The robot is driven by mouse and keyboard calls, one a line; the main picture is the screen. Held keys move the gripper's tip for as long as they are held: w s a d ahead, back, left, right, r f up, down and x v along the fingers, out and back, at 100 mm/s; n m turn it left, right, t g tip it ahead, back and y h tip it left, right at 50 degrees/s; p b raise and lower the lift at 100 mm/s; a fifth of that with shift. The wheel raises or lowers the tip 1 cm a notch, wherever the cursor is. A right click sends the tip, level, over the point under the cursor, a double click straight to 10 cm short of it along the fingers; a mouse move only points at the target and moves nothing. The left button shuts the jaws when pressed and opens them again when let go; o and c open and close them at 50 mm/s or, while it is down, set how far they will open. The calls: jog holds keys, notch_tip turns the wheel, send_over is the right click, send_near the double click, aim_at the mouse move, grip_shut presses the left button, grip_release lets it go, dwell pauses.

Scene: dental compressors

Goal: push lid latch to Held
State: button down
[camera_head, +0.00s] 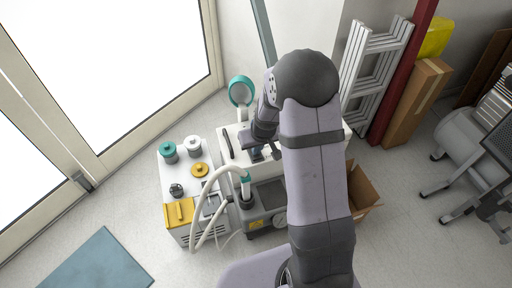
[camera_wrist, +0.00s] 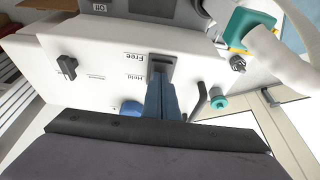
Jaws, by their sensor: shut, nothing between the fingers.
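The lid latch shows in the wrist view as a dark slotted plate (camera_wrist: 162,62) on a white panel (camera_wrist: 95,82). Upside-down labels beside it read Free (camera_wrist: 133,57) and Held (camera_wrist: 132,77). My gripper (camera_wrist: 162,82) has its blue-grey fingers together, with the tips at the near end of the plate. The fingers cover part of the latch, so its lever position and any contact cannot be told. In the head view my gripper (camera_head: 257,155) is over the white unit, partly hidden by my arm, and the latch cannot be made out.
In the wrist view a black knob (camera_wrist: 67,67) is left, a blue knob (camera_wrist: 131,108) near the fingers, and a black handle (camera_wrist: 199,100) and teal knob (camera_wrist: 219,102) right. A pale hose (camera_head: 201,200) loops left of my arm in the head view.

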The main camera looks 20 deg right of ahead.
jog(key=shift+s+f, duration=0.15)
jog(key=shift+r+p, duration=0.5)
jog(key=p+v, duration=0.4)
jog(key=v, duration=0.9)
jog(key=shift+w+r, duration=0.15)
jog(key=shift+w, duration=0.15)
jog(key=shift+w+r+b, duration=0.2)
jog(key=shift+w+b, duration=0.5)
jog(key=shift+w, duration=0.1)
jog(key=shift+f, duration=0.1)
